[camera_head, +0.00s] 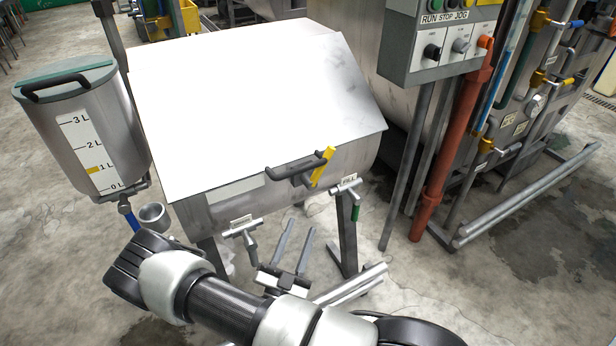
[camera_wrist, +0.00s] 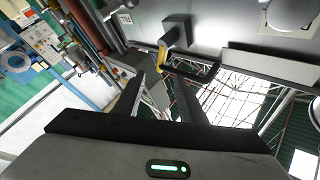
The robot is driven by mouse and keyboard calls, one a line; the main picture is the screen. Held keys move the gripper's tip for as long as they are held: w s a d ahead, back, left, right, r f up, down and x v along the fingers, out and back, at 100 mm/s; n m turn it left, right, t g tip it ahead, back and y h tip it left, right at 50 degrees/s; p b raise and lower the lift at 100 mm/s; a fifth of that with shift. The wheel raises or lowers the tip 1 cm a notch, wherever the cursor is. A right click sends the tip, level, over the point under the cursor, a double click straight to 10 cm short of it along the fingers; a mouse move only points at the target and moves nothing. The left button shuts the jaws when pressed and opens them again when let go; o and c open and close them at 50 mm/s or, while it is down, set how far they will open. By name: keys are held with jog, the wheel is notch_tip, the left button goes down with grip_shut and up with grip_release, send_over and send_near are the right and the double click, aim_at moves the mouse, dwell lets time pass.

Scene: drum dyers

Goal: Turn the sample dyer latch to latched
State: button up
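The sample dyer (camera_head: 240,90) is a steel drum on legs with a pale sloping lid. Its latch is a short yellow lever (camera_head: 323,166) on a dark block at the front, right beside the black lid handle (camera_head: 290,163). The lever slants up to the right in the head view. My gripper (camera_head: 301,225) is below the dyer's front, open and empty, fingers pointing up toward the latch. In the wrist view the yellow lever (camera_wrist: 161,56) appears beyond and roughly between the two fingertips (camera_wrist: 158,76), apart from them. The black handle (camera_wrist: 192,72) is just right of it.
Two T-handled valves, left (camera_head: 241,228) and right (camera_head: 346,186), sit under the dyer's front near my gripper. A measuring tank (camera_head: 85,130) stands left. A control box (camera_head: 440,45) and red pipe (camera_head: 447,150) stand right. Open floor lies at lower right.

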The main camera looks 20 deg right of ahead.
aim_at(317, 176)
jog(key=shift+y, duration=0.3)
jog(key=x, duration=1.7)
jog(key=shift+w+a+r, duration=0.15)
jog(key=shift+w+r, duration=0.05)
jog(key=shift+w, duration=0.05)
grip_shut()
